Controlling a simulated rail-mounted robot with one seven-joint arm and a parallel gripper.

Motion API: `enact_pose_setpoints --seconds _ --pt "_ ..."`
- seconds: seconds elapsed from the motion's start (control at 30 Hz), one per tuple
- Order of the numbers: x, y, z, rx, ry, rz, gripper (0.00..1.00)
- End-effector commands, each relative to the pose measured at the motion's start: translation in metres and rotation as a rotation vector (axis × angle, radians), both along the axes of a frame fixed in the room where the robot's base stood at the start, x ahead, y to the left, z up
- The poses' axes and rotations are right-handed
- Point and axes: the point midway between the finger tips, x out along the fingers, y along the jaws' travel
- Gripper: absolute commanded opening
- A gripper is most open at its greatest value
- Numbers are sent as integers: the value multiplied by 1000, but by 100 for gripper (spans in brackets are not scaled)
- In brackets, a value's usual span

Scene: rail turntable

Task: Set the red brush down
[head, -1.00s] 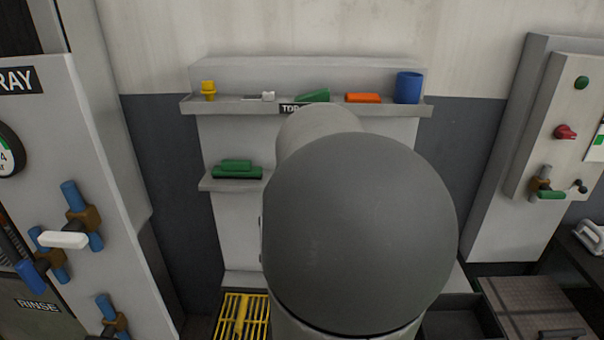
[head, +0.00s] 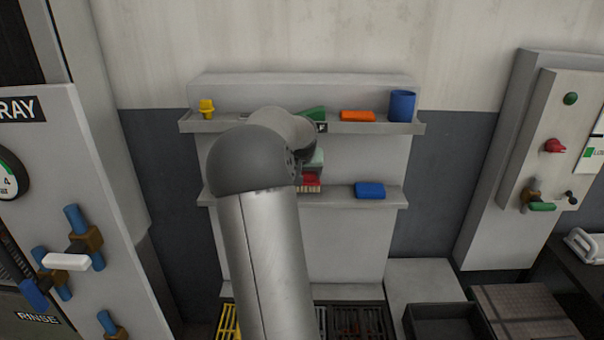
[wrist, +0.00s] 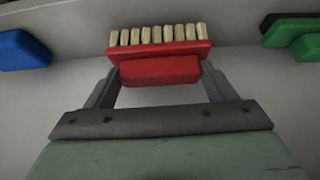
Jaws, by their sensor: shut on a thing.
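The red brush (wrist: 160,68) is between the two fingers of my gripper (wrist: 161,82) in the wrist view, its red grip block clasped and its cream bristles facing away from the palm. In the head view the brush (head: 311,179) shows just right of my arm, bristles down, at the lower shelf (head: 338,201). I cannot tell whether the bristles touch the shelf. My pale green gripper body (head: 317,159) is partly hidden behind my arm.
On the lower shelf a blue block (head: 370,190) lies right of the brush; a green item (wrist: 291,38) shows on the other side in the wrist view. The upper shelf (head: 378,127) above holds a yellow piece (head: 206,108), an orange block (head: 357,116) and a blue cup (head: 402,106).

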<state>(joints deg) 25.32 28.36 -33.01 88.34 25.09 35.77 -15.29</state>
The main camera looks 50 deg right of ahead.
Motion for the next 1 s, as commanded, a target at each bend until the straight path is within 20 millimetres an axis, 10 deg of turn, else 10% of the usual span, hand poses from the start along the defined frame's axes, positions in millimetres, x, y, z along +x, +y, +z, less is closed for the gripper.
enact_pose_setpoints --seconds 0.3,0.33,0.4,1.0 --pt "-2 2 -14 3 1 0 53" --pt "-2 3 -14 3 1 0 80" --pt "-2 3 -14 3 1 0 100" --pt "-16 23 25 0 -3 3 100"
